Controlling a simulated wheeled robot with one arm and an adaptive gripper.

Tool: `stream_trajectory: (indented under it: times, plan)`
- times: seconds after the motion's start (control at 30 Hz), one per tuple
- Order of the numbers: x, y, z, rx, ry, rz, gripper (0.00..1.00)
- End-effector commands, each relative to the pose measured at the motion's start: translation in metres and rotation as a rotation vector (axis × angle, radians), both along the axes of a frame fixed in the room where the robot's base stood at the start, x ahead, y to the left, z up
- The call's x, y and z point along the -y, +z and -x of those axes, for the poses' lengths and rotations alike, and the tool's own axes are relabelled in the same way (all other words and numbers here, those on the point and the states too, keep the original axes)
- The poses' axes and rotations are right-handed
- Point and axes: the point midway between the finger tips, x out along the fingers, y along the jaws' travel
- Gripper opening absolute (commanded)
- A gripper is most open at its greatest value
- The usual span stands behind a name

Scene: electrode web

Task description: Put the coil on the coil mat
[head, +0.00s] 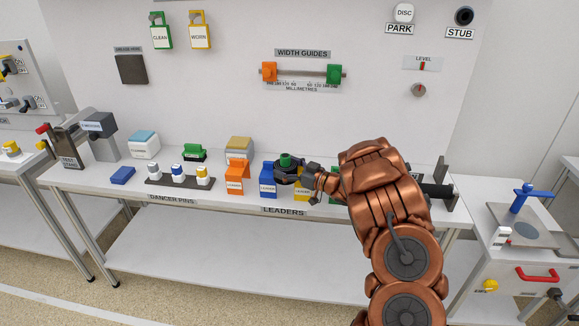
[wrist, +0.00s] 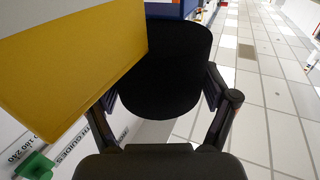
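A dark round coil (head: 287,176) with a green piece showing at its top is at my gripper (head: 306,177), in front of the leader blocks in the head view. In the wrist view, a black round body, seemingly the coil (wrist: 165,70), sits between the two fingers of my gripper (wrist: 166,95), which appear closed against its sides. It is above the bench level, close to the yellow block. I cannot identify the coil mat with certainty; a grey-blue disc (head: 526,235) lies on the right-hand table.
Dancer pins (head: 178,176) stand left. A blue-handled device (head: 521,198) stands on the right table.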

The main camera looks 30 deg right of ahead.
Motion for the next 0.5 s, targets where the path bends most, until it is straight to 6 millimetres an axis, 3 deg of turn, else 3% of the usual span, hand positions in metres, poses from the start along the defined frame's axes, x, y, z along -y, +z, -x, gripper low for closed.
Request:
stream_trajectory:
  times: [0.1,0.5]
  plan:
    - [-0.0001,0.0001,0.0,0.0,0.0,0.0,1.0]
    - [0.0001,0.0004,0.0003,-0.001,0.0,0.0,1.0]
